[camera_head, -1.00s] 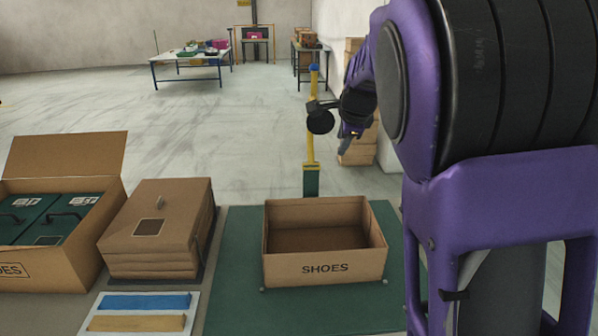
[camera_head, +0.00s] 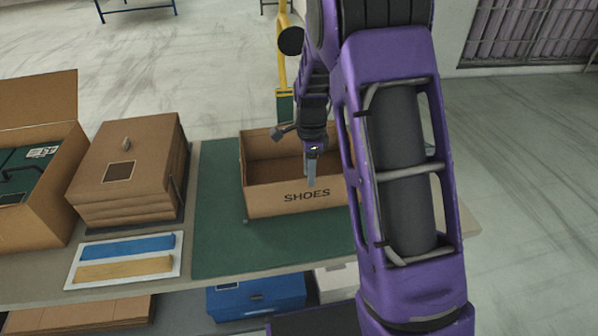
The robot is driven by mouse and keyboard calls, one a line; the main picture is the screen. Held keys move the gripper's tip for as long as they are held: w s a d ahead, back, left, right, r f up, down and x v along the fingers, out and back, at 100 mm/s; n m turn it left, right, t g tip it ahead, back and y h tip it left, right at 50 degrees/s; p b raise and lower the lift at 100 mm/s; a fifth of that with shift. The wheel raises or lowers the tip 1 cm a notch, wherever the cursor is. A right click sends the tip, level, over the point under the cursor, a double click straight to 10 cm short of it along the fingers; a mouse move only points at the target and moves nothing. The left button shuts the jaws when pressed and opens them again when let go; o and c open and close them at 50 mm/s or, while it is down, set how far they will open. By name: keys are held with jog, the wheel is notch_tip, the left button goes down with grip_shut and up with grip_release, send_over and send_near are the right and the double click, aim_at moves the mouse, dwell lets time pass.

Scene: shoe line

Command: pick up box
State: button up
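An open, empty-looking cardboard box (camera_head: 270,200) marked SHOES stands upright on the green mat (camera_head: 217,235) on the table. My gripper (camera_head: 311,182) points down in front of the box in the picture, overlapping its front wall near the lettering. I cannot tell whether it touches the box or hangs above it. The fingers look narrow and are seen edge-on, so their opening cannot be made out. My arm hides the right end of the box.
A stack of brown cardboard (camera_head: 130,170) and an open carton with green boxes (camera_head: 40,215) stand left. A white tray (camera_head: 75,280) holds a blue and a tan strip. A blue box (camera_head: 256,298) sits below the tabletop. A yellow post (camera_head: 281,60) rises behind the mat.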

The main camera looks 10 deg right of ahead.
jog(key=f, duration=0.6)
jog(key=shift+w+a+f, duration=0.1)
jog(key=shift+w+f, duration=0.15)
jog(key=shift+f, duration=0.05)
grip_shut()
dwell(1.2)
